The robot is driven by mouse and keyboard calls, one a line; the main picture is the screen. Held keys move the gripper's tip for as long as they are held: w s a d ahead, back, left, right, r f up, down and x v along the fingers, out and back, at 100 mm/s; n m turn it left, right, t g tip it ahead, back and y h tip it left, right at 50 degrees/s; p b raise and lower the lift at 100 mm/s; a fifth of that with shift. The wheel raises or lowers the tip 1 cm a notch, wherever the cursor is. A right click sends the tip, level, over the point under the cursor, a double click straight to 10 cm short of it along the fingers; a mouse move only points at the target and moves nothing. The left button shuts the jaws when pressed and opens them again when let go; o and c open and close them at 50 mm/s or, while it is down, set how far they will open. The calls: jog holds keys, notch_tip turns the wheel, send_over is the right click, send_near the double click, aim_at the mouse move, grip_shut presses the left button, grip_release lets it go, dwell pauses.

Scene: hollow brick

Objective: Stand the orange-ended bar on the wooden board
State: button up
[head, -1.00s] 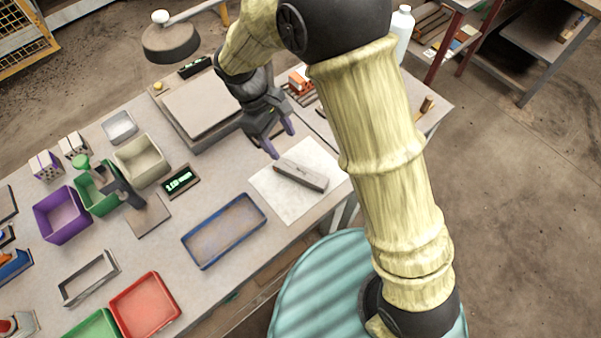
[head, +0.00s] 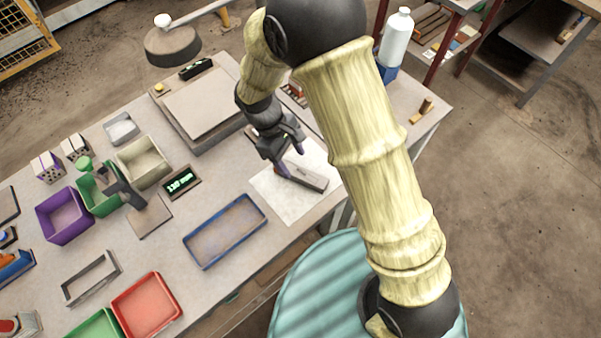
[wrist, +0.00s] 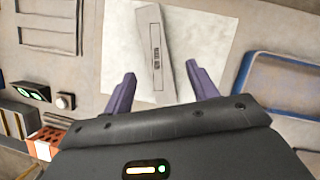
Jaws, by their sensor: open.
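A long grey bar (head: 307,178) lies flat on a white sheet (head: 290,205) on the bench; in the wrist view the bar (wrist: 154,40) shows small dark markings and no orange end. My gripper (head: 285,160) is open just above the bar's left part. In the wrist view its purple fingers (wrist: 160,75) are on either side of the bar, apart from it. A block with an orange end with holes and a white side (wrist: 44,146) sits at the lower left of the wrist view. I cannot clearly tell which surface is the wooden board.
A blue tray (head: 225,232) lies left of the sheet. A small display (head: 180,182), a stand and several coloured bins are further left. A grey plate (head: 205,102) is behind. A white bottle (head: 397,38) stands at the back right.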

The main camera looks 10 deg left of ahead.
aim_at(301, 172)
jog(key=p+x, duration=0.1)
jog(key=x, duration=0.4)
jog(key=shift+w+d+f, duration=0.1)
jog(key=shift+w+f, duration=0.05)
jog(key=shift+c, duration=0.5)
grip_shut()
jog(key=shift+r, duration=0.2)
notch_tip(301, 172, up, 10)
jog(key=b, duration=0.1)
jog(key=shift+f, duration=0.15)
dwell(0.4)
